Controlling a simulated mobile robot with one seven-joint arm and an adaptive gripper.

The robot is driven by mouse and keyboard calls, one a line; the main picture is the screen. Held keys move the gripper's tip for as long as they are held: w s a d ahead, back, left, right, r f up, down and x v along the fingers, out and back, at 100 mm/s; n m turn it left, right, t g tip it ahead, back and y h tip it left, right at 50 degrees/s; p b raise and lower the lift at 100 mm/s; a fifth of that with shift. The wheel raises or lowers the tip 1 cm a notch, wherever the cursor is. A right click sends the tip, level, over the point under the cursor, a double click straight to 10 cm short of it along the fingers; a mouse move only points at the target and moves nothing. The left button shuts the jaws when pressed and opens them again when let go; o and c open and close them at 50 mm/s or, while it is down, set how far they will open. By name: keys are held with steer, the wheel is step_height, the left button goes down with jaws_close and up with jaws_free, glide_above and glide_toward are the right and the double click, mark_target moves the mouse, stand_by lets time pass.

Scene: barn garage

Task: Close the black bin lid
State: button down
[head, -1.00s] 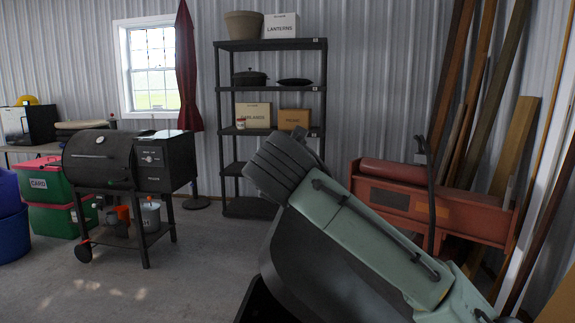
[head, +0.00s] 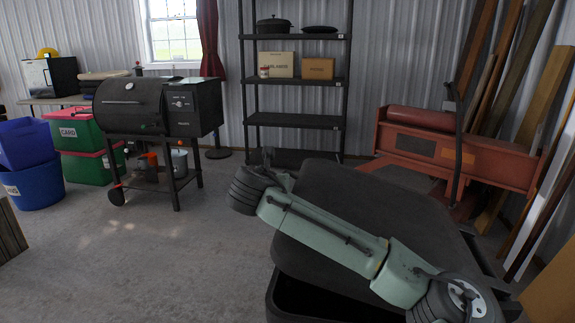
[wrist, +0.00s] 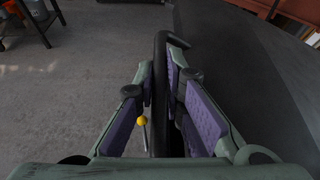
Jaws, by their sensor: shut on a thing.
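The black bin's lid (head: 375,195) is in front of me in the head view. It is tilted over the bin (head: 300,305), with a dark gap between them at the front. My gripper (head: 268,158) is at the lid's far left edge. In the wrist view, the purple-padded fingers of my gripper (wrist: 160,75) are on either side of the lid's dark rim (wrist: 160,45), shut on it. The lid's broad face (wrist: 235,60) fills the right of that view. My arm hides part of the lid and bin in the head view.
A black grill (head: 150,115) stands on the left, near red and green crates (head: 75,130) and blue tubs (head: 35,180). A black shelf (head: 295,120) is behind the bin. A red machine (head: 450,145) and leaning planks (head: 535,110) are on the right.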

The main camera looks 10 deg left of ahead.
steer(key=a+f+n+h+b, duration=0.1)
steer(key=a+f+n+b, duration=0.1)
steer(key=f, duration=1.5)
steer(key=shift+s+a+h+b, duration=0.25)
steer(key=shift+a+b, duration=0.35)
steer(key=shift+b, duration=0.8)
steer(key=shift+w, duration=0.1)
steer(key=c, duration=2)
jaws_free()
steer(key=shift+f, duration=0.15)
steer(key=o, duration=0.3)
steer(key=shift+o, duration=0.2)
